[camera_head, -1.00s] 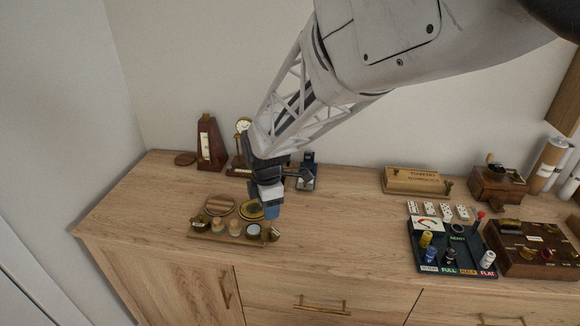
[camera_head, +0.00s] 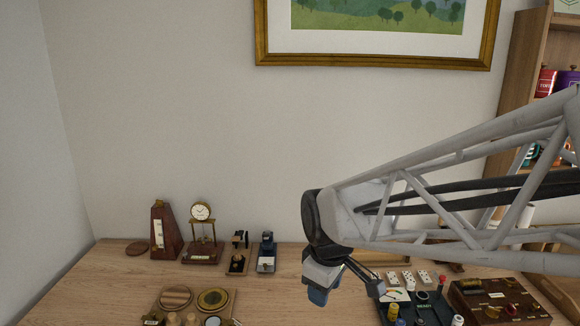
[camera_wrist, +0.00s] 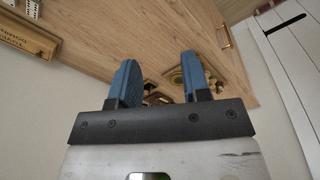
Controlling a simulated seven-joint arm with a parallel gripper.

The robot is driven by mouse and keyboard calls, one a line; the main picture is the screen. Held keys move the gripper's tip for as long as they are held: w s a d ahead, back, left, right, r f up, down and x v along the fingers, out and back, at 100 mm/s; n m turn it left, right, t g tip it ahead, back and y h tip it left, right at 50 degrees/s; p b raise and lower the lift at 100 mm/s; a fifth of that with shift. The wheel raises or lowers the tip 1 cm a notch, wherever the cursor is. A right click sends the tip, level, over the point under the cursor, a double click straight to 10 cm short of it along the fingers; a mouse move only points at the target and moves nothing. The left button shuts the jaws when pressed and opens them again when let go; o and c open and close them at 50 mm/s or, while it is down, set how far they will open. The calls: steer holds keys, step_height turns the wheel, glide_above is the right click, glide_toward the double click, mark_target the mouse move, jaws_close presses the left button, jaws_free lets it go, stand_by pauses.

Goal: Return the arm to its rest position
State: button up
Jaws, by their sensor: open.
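My gripper (camera_head: 318,296) hangs in the air above the wooden cabinet top (camera_head: 80,290), right of the small blue-topped device and left of the dark battery tester tray. In the wrist view its two blue fingers (camera_wrist: 158,85) stand apart with nothing between them. My arm reaches in from the right side of the head view and hides part of the cabinet's back edge.
A metronome (camera_head: 164,232), a brass clock (camera_head: 202,235) and a blue-topped device (camera_head: 266,253) stand along the back. The tester tray (camera_head: 415,312) and a brown box (camera_head: 500,300) are at the right. A framed picture (camera_head: 375,62) hangs above.

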steer(key=s+d+r+m+t, duration=0.1)
steer(key=s+d+r+m, duration=0.1)
steer(key=s+d+m, duration=0.9)
steer(key=s, duration=0.3)
steer(key=shift+s+d+r, duration=0.15)
steer(key=shift+s+d, duration=0.15)
steer(key=shift+d, duration=0.1)
